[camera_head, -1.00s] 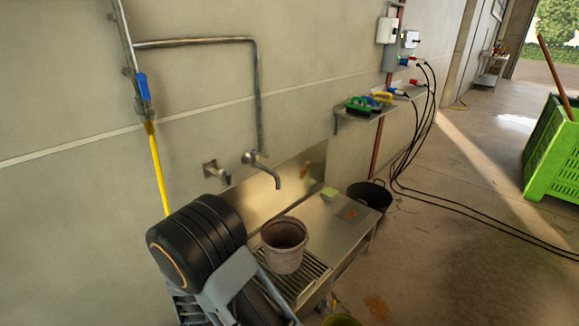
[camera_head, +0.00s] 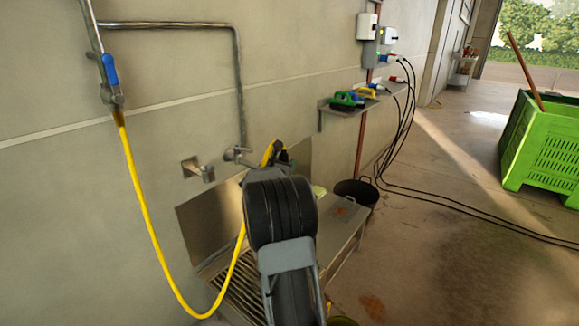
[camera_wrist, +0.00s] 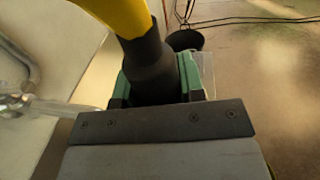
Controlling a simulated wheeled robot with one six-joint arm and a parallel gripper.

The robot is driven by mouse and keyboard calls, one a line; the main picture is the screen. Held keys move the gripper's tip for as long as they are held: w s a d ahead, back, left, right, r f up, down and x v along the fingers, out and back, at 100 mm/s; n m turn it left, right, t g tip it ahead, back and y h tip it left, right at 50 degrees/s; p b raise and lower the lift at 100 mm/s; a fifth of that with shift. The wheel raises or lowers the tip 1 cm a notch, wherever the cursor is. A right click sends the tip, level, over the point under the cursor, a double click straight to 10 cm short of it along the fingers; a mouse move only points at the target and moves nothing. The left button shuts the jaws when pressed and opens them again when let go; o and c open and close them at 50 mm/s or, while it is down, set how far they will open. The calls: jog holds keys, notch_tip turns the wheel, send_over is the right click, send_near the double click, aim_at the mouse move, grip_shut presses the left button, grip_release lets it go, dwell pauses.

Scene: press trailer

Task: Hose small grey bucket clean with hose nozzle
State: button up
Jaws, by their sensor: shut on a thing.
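My gripper (camera_wrist: 155,80) is shut on the hose nozzle (camera_wrist: 150,62), a dark fitting on the yellow hose (camera_wrist: 115,15), in the wrist view. In the head view my arm's end is over the metal wash bench, close to the wall tap, and the yellow hose (camera_head: 150,220) hangs in a loop from the blue-handled valve up to it. The small grey bucket is hidden in both current views; my arm covers the part of the bench grate where it stood earlier. No water shows.
The wash bench (camera_head: 338,226) has a steel splashback (camera_head: 205,222) and a wall tap (camera_head: 236,154) above. A black tub (camera_head: 357,190) stands on the floor behind it. A shelf (camera_head: 340,108) holds brushes. Black cables trail across the floor toward a green crate (camera_head: 545,148).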

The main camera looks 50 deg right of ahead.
jog(key=shift+s+d+r, duration=0.1)
jog(key=shift+s+d, duration=0.15)
jog(key=shift+d, duration=0.2)
jog(key=shift+s+d+f, duration=0.1)
jog(key=shift+f, duration=0.1)
notch_tip(320, 180, down, 7)
jog(key=b, duration=0.2)
jog(key=shift+b, duration=0.4)
jog(key=shift+f, duration=0.1)
